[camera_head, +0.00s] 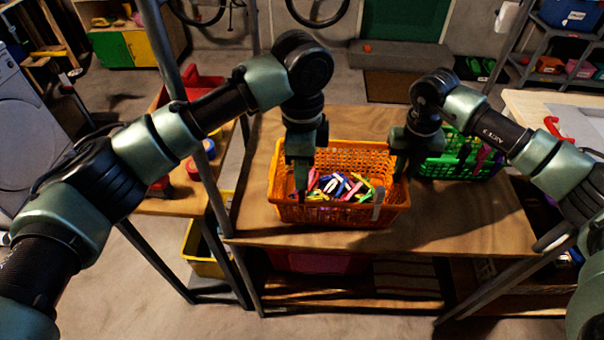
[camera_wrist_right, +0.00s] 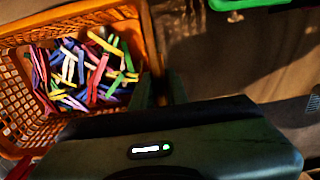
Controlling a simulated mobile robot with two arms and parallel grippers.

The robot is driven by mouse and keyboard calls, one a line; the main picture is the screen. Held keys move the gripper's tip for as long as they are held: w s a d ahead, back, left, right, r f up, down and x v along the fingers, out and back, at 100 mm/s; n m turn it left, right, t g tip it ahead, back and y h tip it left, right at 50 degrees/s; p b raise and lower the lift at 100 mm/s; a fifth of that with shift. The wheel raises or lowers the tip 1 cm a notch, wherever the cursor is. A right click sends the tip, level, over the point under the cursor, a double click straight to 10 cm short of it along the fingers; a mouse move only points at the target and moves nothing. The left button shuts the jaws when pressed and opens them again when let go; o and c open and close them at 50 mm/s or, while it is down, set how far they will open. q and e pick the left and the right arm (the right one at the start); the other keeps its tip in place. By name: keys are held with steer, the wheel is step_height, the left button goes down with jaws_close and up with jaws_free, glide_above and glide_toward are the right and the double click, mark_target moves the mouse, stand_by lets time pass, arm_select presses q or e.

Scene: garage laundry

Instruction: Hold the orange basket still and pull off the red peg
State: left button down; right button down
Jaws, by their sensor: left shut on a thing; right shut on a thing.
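The orange basket (camera_head: 340,216) stands on the wooden table with many coloured pegs (camera_head: 345,187) heaped inside it. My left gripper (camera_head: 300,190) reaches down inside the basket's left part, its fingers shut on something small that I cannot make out. A reddish peg (camera_head: 312,179) shows right beside those fingers. My right gripper (camera_head: 397,172) is shut on the basket's right wall near the rim. In the right wrist view the basket (camera_wrist_right: 15,85) fills the upper left, its wall running down to my fingers (camera_wrist_right: 160,88). No red peg clipped to the rim can be clearly picked out.
A green basket (camera_head: 455,168) stands close behind my right gripper. A grey piece (camera_head: 378,207) sits at the orange basket's front wall. The wooden table top (camera_head: 470,225) is clear to the front right. A yellow bin (camera_head: 203,255) is on the floor at left.

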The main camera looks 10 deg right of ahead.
arm_select(q)
steer(key=shift+r, duration=1.9)
arm_select(e)
steer(key=c, duration=1.3)
jaws_free()
steer(key=shift+r, duration=0.1)
step_height(320, 180, up, 12)
steer(key=shift+f, duration=0.1)
arm_select(q)
steer(key=shift+s+f, duration=0.1)
steer(key=shift+s, duration=0.05)
arm_select(e)
steer(key=shift+s+f, duration=0.1)
